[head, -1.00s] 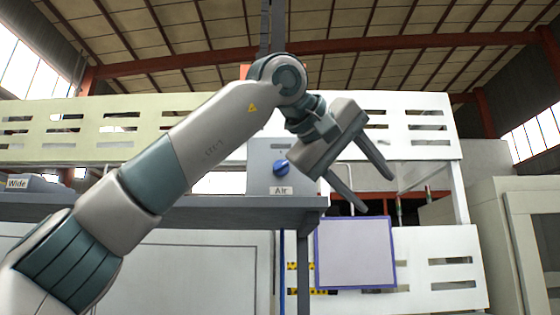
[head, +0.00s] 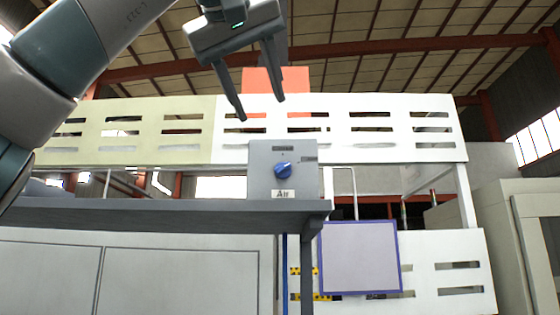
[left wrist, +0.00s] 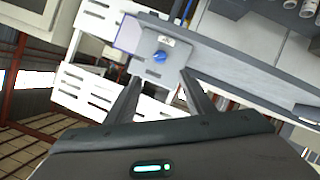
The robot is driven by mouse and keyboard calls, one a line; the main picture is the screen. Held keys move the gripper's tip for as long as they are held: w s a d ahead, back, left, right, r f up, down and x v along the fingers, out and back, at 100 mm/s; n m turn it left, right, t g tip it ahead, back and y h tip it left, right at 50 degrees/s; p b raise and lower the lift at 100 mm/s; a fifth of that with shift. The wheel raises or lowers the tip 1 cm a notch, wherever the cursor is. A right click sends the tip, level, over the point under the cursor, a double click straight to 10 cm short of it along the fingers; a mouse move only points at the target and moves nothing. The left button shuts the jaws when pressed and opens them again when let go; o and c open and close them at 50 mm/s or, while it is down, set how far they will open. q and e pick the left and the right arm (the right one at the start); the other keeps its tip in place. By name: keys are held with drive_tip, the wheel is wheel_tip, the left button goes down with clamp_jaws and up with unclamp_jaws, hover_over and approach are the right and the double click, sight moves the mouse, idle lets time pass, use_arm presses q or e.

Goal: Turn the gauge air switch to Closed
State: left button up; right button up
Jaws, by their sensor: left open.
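The gauge air switch is a blue knob (head: 283,170) on the front of a grey box (head: 257,184) with an "Air" label below it. Small labels sit above and to the right of the knob, too small to read surely. The box stands on a grey shelf. My left gripper (head: 258,107) is open and empty, above the box and apart from it, fingers pointing down. In the left wrist view the knob (left wrist: 160,56) shows beyond and between the two open fingers (left wrist: 160,85). My right gripper is not in view.
The grey shelf (head: 150,212) runs left from the box and ends just right of it. Behind stand white slotted panels (head: 350,104) and an orange-red block. A purple-framed board (head: 358,258) hangs lower right. Space in front of the knob is clear.

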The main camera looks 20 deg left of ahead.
sight(282, 166)
use_arm(q)
drive_tip(key=shift+w, duration=0.15)
drive_tip(key=p+x, duration=0.4)
drive_tip(key=x, duration=1.3)
drive_tip(key=shift+f, duration=0.1)
drive_tip(key=shift+c, duration=0.2)
drive_tip(key=c, duration=1)
